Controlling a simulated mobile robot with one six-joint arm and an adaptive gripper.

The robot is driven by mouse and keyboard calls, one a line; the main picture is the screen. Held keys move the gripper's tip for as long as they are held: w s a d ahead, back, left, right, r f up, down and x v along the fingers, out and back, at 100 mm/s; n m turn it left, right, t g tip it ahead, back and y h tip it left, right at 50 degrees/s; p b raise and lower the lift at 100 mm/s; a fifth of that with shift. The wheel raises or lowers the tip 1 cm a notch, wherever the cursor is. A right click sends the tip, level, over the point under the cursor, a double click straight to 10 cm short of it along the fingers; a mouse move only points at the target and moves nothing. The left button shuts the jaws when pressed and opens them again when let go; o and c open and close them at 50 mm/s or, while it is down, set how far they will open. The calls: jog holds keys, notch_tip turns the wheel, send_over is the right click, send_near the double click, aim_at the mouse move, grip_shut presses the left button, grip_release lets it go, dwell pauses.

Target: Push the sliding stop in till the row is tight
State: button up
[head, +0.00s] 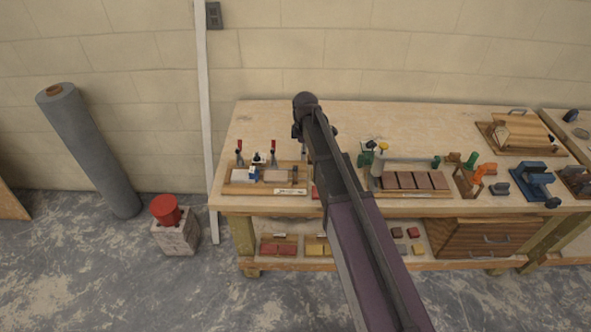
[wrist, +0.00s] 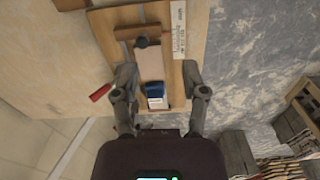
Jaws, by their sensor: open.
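A wooden jig board (head: 240,188) lies at the front left of the bench, with pale blocks (head: 276,176) and a small blue-and-white piece (head: 254,174) on it. Two red-handled clamps (head: 273,147) stand at its back. In the wrist view the board (wrist: 176,60) lies below my gripper (wrist: 158,74), whose fingers are spread apart and empty. The blue piece (wrist: 155,90) shows between the fingers; contact cannot be told. A dark knob (wrist: 141,42) on a crosspiece sits farther up the board. I cannot tell surely which part is the sliding stop.
A tray of brown blocks (head: 412,181), green and orange tools, and a blue tool (head: 535,180) stand to the right on the bench (head: 420,120). A lower shelf holds small blocks and a wooden box (head: 480,238). The bench's back middle is fairly clear.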

aim_at(295, 171)
jog(key=w+a+n, duration=0.3)
jog(key=shift+w+r, duration=0.15)
jog(key=shift+r, duration=0.1)
jog(key=shift+f, duration=0.15)
notch_tip(295, 171, down, 14)
jog(key=b, duration=1.3)
jog(key=shift+r, duration=0.25)
dwell(0.4)
grip_shut()
